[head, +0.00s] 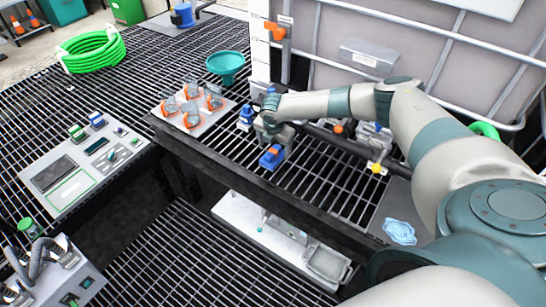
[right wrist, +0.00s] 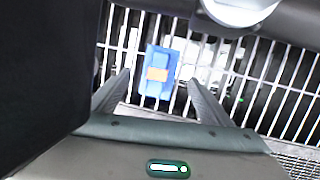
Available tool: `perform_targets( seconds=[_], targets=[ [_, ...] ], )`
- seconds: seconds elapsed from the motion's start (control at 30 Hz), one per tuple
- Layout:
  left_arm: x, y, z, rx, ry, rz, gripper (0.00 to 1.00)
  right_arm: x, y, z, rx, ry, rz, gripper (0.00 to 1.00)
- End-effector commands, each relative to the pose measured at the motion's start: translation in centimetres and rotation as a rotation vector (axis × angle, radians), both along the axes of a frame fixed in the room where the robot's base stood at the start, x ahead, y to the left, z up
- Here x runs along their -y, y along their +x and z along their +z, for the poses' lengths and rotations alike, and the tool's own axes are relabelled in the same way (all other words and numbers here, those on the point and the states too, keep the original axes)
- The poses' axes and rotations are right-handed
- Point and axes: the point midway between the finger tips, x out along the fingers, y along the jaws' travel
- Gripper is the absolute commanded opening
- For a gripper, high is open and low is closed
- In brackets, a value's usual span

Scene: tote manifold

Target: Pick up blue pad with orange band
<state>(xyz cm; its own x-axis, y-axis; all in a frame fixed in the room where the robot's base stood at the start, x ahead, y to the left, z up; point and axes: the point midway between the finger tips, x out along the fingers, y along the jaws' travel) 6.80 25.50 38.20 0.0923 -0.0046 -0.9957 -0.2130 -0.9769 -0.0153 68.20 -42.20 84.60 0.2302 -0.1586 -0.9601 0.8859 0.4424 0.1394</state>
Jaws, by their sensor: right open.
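The blue pad with the orange band (head: 272,157) lies on the black grating, just in front of my right gripper in the head view. In the right wrist view the blue pad (right wrist: 161,72) lies between and beyond the two fingertips, its orange band across the middle. My right gripper (head: 275,138) hangs close above the pad. In the right wrist view the right gripper (right wrist: 157,88) is open, with a finger on each side and nothing between them in contact. My left gripper is not in view.
A dark pipe (head: 345,143) with valves runs behind the pad. A tray (head: 196,110) with orange-and-grey fittings and a green funnel (head: 226,64) stand to the left. A pale shelf (head: 262,225) lies below the grating's front edge. Grating in front of the pad is clear.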

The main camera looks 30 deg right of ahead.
Motion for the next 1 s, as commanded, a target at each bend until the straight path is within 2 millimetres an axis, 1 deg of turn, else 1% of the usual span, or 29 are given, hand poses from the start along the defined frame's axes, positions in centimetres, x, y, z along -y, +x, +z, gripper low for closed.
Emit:
perform_targets(
  seconds=[0.17, 0.5, 0.6, 0.73, 1.0],
  targets=[
    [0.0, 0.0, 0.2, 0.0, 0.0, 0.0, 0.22, 0.1, 0.1, -0.5, 0.0, 0.0, -0.001, 0.74],
    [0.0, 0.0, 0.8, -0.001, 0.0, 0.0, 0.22, 0.6, 1.0, -3.9, -0.001, 0.0, 0.0, 0.74],
    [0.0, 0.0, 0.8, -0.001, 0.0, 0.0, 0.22, 0.8, 1.1, -4.5, 0.0, -0.001, -0.001, 0.74],
    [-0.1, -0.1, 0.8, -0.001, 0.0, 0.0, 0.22, 0.8, 1.2, -4.8, 0.001, 0.001, -0.001, 0.74],
    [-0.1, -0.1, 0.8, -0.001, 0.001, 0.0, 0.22, 0.8, 1.2, -4.8, 0.001, 0.0, 0.0, 0.74]
  ],
)
